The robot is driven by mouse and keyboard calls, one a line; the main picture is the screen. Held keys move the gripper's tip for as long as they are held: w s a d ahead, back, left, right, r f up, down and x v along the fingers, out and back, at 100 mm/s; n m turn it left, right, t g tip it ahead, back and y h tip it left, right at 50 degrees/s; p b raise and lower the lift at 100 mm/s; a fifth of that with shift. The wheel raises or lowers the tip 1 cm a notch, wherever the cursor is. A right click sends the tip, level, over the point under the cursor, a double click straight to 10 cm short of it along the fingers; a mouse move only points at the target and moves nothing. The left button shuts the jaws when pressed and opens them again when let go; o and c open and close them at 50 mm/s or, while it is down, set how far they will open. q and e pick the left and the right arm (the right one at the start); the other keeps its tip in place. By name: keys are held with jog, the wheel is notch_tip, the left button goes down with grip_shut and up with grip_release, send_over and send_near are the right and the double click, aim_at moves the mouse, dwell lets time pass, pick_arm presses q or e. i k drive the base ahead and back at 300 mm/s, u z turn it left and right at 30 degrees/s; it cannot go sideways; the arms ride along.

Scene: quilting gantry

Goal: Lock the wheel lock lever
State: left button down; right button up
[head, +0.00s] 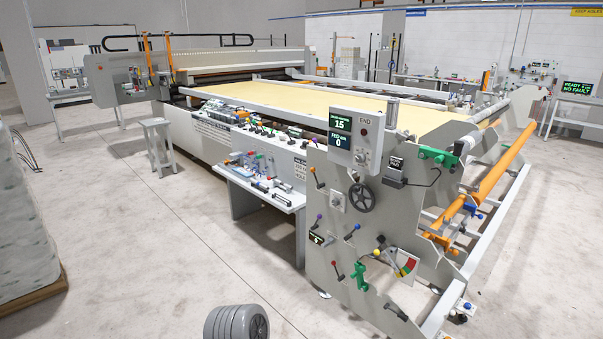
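A dark handwheel (361,198) is mounted on the grey end panel of the gantry, right of centre in the head view. Several small levers are on the same panel around it. Neither of my grippers is in view.
The grey end panel (336,290) also carries a control box (355,140), green handles and a coloured gauge (405,265). A tool shelf (262,187) adjoins it on the left. A grey stool (160,146) stands farther back. The floor left of the panel is mostly clear.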

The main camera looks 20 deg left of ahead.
aim_at(312, 170)
jog(key=u, duration=0.8)
jog(key=i, duration=0.85)
jog(key=u, duration=1.1)
jog(key=i, duration=1.9)
jog(key=z, duration=1.2)
jog(key=i, duration=0.75)
jog(key=z, duration=0.8)
